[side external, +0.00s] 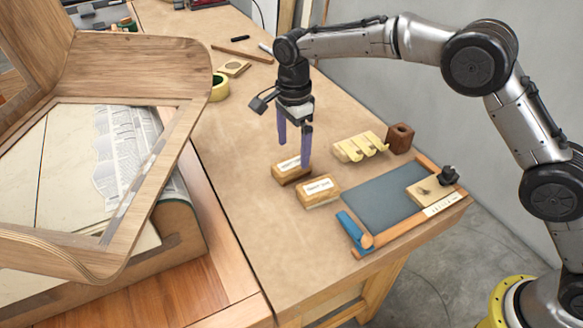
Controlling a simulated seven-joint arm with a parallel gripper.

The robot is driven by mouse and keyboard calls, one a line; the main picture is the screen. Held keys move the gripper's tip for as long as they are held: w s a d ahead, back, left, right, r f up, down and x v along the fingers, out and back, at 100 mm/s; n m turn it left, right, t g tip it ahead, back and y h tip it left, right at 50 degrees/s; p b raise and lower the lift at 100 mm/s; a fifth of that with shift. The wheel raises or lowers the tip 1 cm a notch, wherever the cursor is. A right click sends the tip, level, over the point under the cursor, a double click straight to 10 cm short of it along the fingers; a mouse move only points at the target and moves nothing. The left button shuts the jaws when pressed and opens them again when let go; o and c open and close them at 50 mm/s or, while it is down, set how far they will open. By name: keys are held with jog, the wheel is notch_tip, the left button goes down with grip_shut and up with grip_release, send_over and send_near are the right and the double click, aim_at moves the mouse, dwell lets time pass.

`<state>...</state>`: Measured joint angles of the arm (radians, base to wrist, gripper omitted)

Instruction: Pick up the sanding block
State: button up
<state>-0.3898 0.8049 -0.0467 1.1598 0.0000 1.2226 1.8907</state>
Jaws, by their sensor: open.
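Two similar wooden blocks with white labels lie side by side on the bench; the label text is too small to read, so I cannot tell which one the task means by the sanding block. The rear block (283,176) is directly below my gripper. The front block (319,196) lies just to its right and nearer the camera. My gripper (293,157) points down with its two purple fingers apart and nothing held. Its right fingertip overlaps the rear block's far end in the picture; I cannot tell whether it touches.
A bent-wood form (140,75) stands at left. Clear bench (235,160) lies left of the blocks.

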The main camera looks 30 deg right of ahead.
aim_at(291, 163)
jog(key=shift+s+a+f, duration=0.1)
jog(key=shift+a+f, duration=0.05)
jog(key=shift+f, duration=1.15)
jog(key=shift+s+a+f, duration=0.1)
jog(key=shift+a+f, duration=0.05)
jog(key=shift+f, duration=1.15)
jog(key=c, duration=1.5)
jog(key=shift+o, duration=0.2)
jog(key=shift+w+r, duration=0.1)
jog(key=shift+r, duration=0.05)
jog(key=shift+r, duration=0.55)
jog(key=s+d+r, duration=0.2)
jog(key=s+r, duration=0.3)
jog(key=s, duration=0.1)
jog(key=s+d+r, duration=0.3)
jog(key=s+r, duration=0.3)
jog(key=s, duration=0.1)
jog(key=shift+d+r, duration=0.25)
jog(key=shift+r, duration=0.05)
